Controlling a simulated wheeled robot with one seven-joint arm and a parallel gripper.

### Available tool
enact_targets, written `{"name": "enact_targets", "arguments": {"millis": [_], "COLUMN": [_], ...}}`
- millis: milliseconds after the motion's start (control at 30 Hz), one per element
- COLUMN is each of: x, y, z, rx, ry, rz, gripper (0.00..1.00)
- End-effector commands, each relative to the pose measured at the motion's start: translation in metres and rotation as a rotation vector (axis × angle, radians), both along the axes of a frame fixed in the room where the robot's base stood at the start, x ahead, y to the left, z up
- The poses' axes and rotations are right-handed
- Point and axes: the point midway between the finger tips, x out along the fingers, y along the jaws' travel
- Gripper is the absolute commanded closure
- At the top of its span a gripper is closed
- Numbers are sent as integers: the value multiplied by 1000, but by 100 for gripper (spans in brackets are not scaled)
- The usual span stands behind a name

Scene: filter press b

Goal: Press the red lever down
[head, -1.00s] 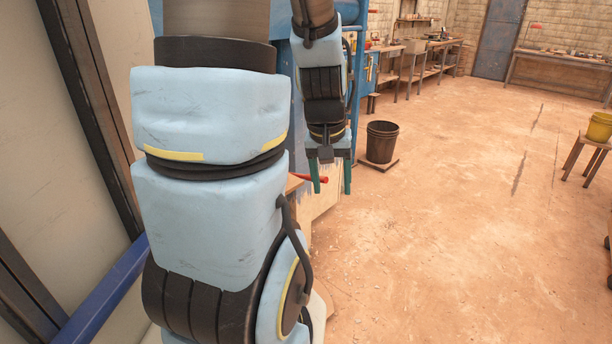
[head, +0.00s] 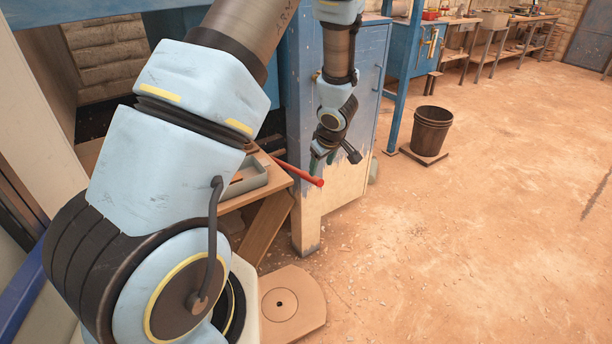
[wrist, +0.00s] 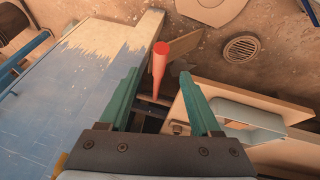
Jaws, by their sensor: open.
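The red lever (head: 301,174) sticks out from the front of the blue and cream press, sloping down toward its rounded free end. In the wrist view the lever (wrist: 159,63) shows in the gap between the two green fingers, its round end pointing toward the top of the picture. My gripper (head: 322,161) is open and hangs just above the lever's outer part in the head view. No contact shows, and the height between fingers and lever is hard to judge. In the wrist view the gripper (wrist: 159,80) has nothing held. The lever's base is partly hidden.
A wooden bench with a grey tray (head: 247,182) stands left of the lever, close to my arm. The press cabinet (head: 340,185) stands behind it. A dark bucket (head: 431,130) sits on a board farther right. The floor to the right is clear.

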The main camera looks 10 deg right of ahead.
Motion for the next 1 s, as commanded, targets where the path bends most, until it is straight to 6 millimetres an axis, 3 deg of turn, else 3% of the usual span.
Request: {"name": "enact_targets", "arguments": {"millis": [500,700,1000], "x": [34,42,44], "y": [4,4,4], "z": [-79,-94,-96], "rx": [-1,-1,-2], "ry": [3,2,2], "rz": [4,3,2], "gripper": [36,36,36]}}
